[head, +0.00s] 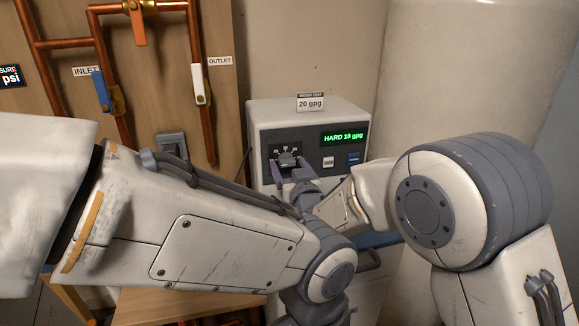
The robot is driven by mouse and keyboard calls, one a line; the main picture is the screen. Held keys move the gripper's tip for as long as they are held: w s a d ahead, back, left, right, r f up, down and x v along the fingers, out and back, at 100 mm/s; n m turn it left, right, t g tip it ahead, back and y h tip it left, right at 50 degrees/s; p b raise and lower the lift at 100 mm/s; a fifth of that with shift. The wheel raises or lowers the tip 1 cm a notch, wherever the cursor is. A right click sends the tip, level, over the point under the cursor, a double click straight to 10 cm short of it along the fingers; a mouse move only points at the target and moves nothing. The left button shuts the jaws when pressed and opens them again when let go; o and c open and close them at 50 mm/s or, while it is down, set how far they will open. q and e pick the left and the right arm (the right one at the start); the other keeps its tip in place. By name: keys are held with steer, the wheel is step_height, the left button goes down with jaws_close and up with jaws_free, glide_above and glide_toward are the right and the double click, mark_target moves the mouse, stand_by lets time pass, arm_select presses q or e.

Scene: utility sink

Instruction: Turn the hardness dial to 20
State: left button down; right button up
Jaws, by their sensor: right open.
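The hardness dial (287,159) is a dark knob on a dark scale plate on the front of the white softener unit (265,117). The green display (343,138) reads "HARD 10 gpg". A card (310,102) on top of the unit reads "20 gpg". My right gripper (290,168) is open in front of the dial, with one finger to each side of the knob's lower part. I cannot tell whether the fingers touch it. My left arm crosses the lower picture, and its gripper is out of view.
A white button (328,162) and a blue button (353,158) sit right of the dial. Copper pipes with blue (101,91), white (198,84) and orange (138,24) valve handles run on the wooden panel at left. A pale tank (450,70) stands at right.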

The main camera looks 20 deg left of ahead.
jaws_close()
steer(key=shift+f+m+b, duration=0.2)
steer(key=shift+m+b, duration=0.6)
steer(key=shift+b, duration=0.3)
steer(key=m+b, duration=1.3)
steer(key=b, duration=0.1)
steer(key=shift+r+m+b, duration=0.1)
steer(key=shift+m+b, duration=1.5)
jaws_free()
